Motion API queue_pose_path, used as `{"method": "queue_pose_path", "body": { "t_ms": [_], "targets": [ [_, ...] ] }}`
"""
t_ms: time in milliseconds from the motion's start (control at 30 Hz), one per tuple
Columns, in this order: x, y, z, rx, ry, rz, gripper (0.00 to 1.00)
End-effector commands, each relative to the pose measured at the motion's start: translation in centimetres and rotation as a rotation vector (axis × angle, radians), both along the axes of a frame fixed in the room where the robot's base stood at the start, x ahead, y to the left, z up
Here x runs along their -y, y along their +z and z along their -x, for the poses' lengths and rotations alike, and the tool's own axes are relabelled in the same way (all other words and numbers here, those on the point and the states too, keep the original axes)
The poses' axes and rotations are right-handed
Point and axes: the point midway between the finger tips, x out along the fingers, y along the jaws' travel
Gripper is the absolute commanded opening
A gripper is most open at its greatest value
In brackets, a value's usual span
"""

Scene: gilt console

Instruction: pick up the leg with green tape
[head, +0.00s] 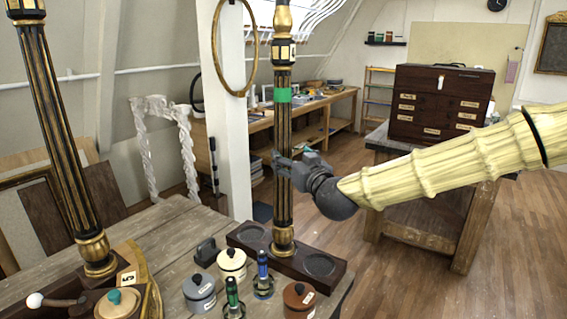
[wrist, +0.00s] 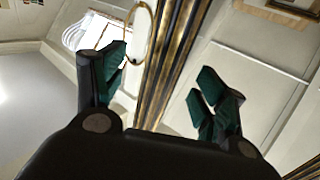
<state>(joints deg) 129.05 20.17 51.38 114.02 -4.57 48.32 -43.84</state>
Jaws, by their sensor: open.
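The leg with green tape (head: 283,130) is a dark fluted column with gilt bands. It stands upright in a dark wooden stand (head: 251,234) on the bench, the green tape around its upper part. My gripper (head: 284,167) is at the leg's middle, below the tape. In the wrist view my gripper (wrist: 165,85) is open, with one finger on each side of the leg (wrist: 172,60). Gaps show between the fingers and the leg there.
A white post (head: 228,120) and hanging gilt ring (head: 219,50) are behind the leg. A dark drawer chest (head: 440,100) stands farther back.

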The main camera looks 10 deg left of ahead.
Motion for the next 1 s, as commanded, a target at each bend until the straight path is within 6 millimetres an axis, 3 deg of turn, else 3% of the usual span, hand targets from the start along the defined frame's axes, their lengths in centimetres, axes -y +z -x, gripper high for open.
{"method": "queue_pose_path", "body": {
  "t_ms": [267, 700, 1000],
  "targets": [
    [-0.7, 0.2, -1.0, -0.001, -0.002, -0.002, 0.72],
    [-3.2, 0.2, -4.1, 0.001, -0.004, -0.001, 0.72],
    [-3.4, 0.1, -4.4, 0.001, -0.003, -0.001, 0.72]
  ]
}}
